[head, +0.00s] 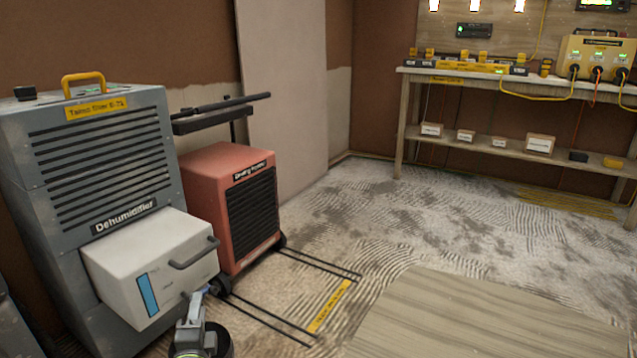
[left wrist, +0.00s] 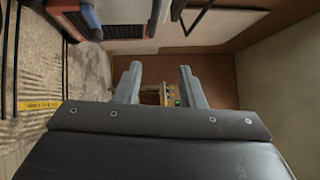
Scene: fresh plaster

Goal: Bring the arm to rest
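My left gripper (head: 196,298) is at the bottom of the head view, just in front of the white water tank (head: 155,270) of the grey dehumidifier (head: 100,165). In the left wrist view, its two fingers (left wrist: 158,85) stand apart with nothing between them, so it is open and empty. The tank has a dark handle (head: 194,253) and a blue level strip. I cannot tell from the head view whether the gripper touches the tank. My right gripper is not in view.
A red drying machine (head: 230,205) stands right of the dehumidifier, with black floor lines and a yellow label (head: 329,307) in front. A wooden surface (head: 480,320) fills the lower right. A workbench (head: 510,78) with chargers stands at the back. The plaster-marked floor between is clear.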

